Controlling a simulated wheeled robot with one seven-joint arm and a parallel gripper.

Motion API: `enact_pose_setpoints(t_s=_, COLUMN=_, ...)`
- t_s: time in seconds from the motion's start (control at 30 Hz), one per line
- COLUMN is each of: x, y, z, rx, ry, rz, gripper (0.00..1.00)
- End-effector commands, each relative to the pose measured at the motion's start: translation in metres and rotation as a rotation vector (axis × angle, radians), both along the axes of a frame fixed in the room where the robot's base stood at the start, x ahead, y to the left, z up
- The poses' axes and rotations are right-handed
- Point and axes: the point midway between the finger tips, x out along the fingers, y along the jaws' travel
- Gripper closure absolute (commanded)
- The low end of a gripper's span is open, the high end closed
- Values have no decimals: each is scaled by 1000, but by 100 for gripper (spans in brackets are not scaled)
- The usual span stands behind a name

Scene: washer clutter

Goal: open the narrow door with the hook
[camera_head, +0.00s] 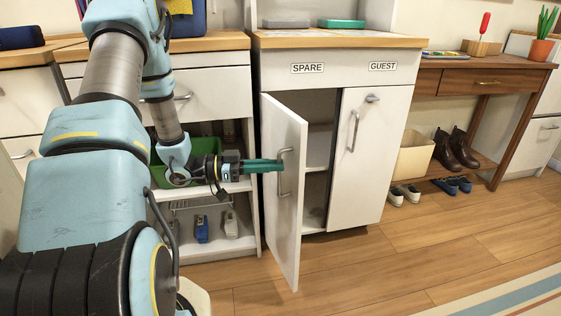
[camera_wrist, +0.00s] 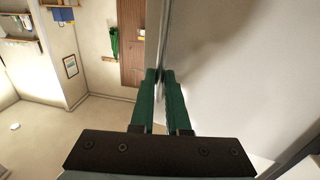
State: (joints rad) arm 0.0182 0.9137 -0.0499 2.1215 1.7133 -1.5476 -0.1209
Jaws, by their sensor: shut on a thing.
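A white cabinet (camera_head: 287,67) has two narrow doors under a drawer front labelled SPARE and GUEST. The left door (camera_head: 295,215) stands well open, swung out on its left side toward me. Its outer face carries a grey bar handle (camera_head: 283,180). The right door (camera_head: 352,185) is closed, with a bar handle (camera_head: 353,131) and a small metal hook-like piece (camera_head: 372,98) near its top. I see no such piece on the left door. My gripper (camera_head: 280,165) has green fingers shut on the left door's handle. In the wrist view the fingers (camera_wrist: 159,80) meet at the handle, partly hidden.
Left of the door is an open shelf unit (camera_head: 215,186) with a green bin (camera_head: 205,152) and bottles. To the right, a wooden side table (camera_head: 480,80) has boots (camera_head: 450,148) and a cream bin (camera_head: 413,155) below. The wooden floor (camera_head: 400,260) in front is clear.

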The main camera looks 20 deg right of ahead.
Motion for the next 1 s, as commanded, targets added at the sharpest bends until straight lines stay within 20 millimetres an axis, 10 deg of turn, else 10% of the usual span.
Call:
enact_pose_setpoints(t_s=0.47, x=8, y=5, z=2, rx=0, ry=-12, rz=19, gripper=100)
enact_pose_setpoints(t_s=0.5, x=8, y=5, z=2, rx=0, ry=-12, rz=19, gripper=83)
enact_pose_setpoints(t_s=0.73, x=6, y=4, z=2, rx=-1, ry=-9, rz=14, gripper=57)
enact_pose_setpoints(t_s=1.0, x=5, y=4, z=1, rx=0, ry=-6, rz=10, gripper=57)
